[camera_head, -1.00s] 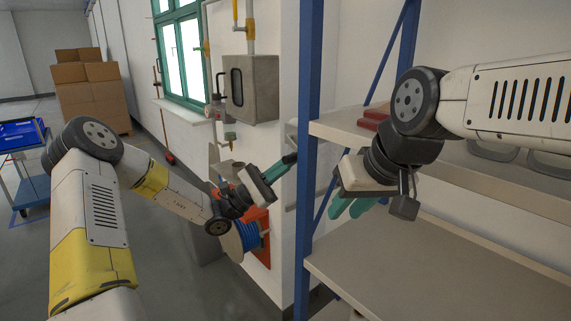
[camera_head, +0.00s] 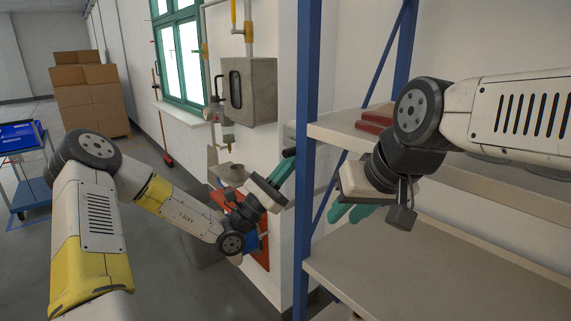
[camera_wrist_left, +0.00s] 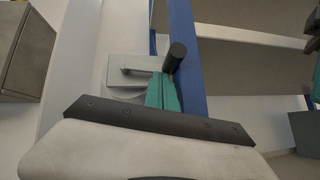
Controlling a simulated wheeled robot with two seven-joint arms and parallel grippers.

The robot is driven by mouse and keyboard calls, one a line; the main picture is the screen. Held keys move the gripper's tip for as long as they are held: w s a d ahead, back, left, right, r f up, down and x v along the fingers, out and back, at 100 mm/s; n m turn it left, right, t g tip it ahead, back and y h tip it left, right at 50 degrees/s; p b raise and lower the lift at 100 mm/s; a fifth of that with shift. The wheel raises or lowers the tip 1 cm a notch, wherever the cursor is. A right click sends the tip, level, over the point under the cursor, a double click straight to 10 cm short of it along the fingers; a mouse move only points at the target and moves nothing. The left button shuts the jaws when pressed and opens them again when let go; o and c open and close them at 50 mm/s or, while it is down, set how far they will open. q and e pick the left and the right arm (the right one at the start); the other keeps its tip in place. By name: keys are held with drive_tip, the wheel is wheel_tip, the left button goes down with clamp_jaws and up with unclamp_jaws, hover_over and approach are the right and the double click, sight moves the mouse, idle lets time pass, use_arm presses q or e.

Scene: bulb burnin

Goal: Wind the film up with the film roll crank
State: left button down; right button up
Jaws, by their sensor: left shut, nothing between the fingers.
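My left gripper (camera_head: 283,168) is shut and empty, beside the wall corner and the blue shelf post. In the left wrist view its teal fingers (camera_wrist_left: 162,92) are together. Just past their tips is a dark cylindrical handle (camera_wrist_left: 176,57), which looks like the film roll crank's handle; I cannot tell whether they touch. A pale grey plate with a thin rod (camera_wrist_left: 140,70) is behind it, and the fingers hide part of it. My right gripper (camera_head: 352,213) hangs in front of the shelf with its teal fingers apart and nothing between them.
The blue shelf post (camera_head: 308,150) stands close to my left gripper. Shelf boards (camera_head: 420,275) lie below my right arm, and red items (camera_head: 376,121) lie on the upper board. A grey wall box (camera_head: 250,92) and an orange-red panel (camera_head: 262,254) are on the wall.

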use_arm(q)
drive_tip(key=shift+s+d+r, duration=0.15)
drive_tip(key=shift+s+r, duration=0.05)
drive_tip(key=shift+r, duration=0.15)
idle(0.4)
drive_tip(key=shift+f, duration=0.1)
